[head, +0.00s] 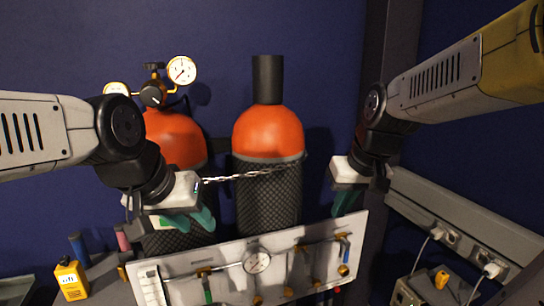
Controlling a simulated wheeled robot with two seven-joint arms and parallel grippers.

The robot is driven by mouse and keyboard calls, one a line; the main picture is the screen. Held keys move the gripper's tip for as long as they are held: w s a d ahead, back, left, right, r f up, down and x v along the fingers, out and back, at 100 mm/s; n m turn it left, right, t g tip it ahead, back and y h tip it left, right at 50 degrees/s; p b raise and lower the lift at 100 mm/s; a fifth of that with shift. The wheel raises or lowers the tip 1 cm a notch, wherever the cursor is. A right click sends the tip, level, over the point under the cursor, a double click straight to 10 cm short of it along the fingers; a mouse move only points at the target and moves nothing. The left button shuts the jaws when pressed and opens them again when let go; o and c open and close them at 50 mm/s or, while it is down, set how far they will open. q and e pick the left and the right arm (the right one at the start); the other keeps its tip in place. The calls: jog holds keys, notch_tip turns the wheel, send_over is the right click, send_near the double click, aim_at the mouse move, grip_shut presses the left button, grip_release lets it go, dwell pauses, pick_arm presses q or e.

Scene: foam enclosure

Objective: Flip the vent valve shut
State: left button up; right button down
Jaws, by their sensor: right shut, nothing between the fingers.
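A pale valve panel (226,273) stands low in front of two gas cylinders. It carries a round gauge (257,262), a green-handled valve (207,290) at its left and a blue-handled valve (345,250) at its right, with brass fittings between. I cannot tell from any label which is the vent valve. My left gripper (190,222) is above the panel's left part, its teal fingers apart and empty. My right gripper (346,203) is shut and empty above the panel's right end, over the blue handle and apart from it.
Two orange-topped cylinders (268,133) stand behind the panel, with a chain (245,175) across them. A regulator with gauges (182,71) tops the left one. A yellow device (71,280) is at lower left. A grey socket rail (450,230) runs along the right wall.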

jog(key=s+r+m+t, duration=0.1)
jog(key=s+r+t, duration=0.1)
jog(key=s, duration=0.6)
jog(key=w+d+f+n+g, duration=0.1)
jog(key=w+f+g, duration=0.15)
jog(key=w, duration=0.55)
jog(key=w+d+f+n+g, duration=0.1)
jog(key=w+f, duration=0.2)
jog(key=w, duration=0.5)
jog(key=w+d+f+n+g+y, duration=0.1)
jog(key=w+d+f+g, duration=0.1)
jog(key=w+f, duration=0.5)
jog(key=w+d+f+g+y, duration=0.15)
jog(key=w+f, duration=0.25)
jog(key=f, duration=0.7)
jog(key=s+a+r+x, duration=0.1)
jog(key=a+x, duration=0.1)
jog(key=x, duration=0.9)
jog(key=shift+s+h, duration=0.35)
jog(key=shift+a+f, duration=0.1)
jog(key=shift+f, duration=0.05)
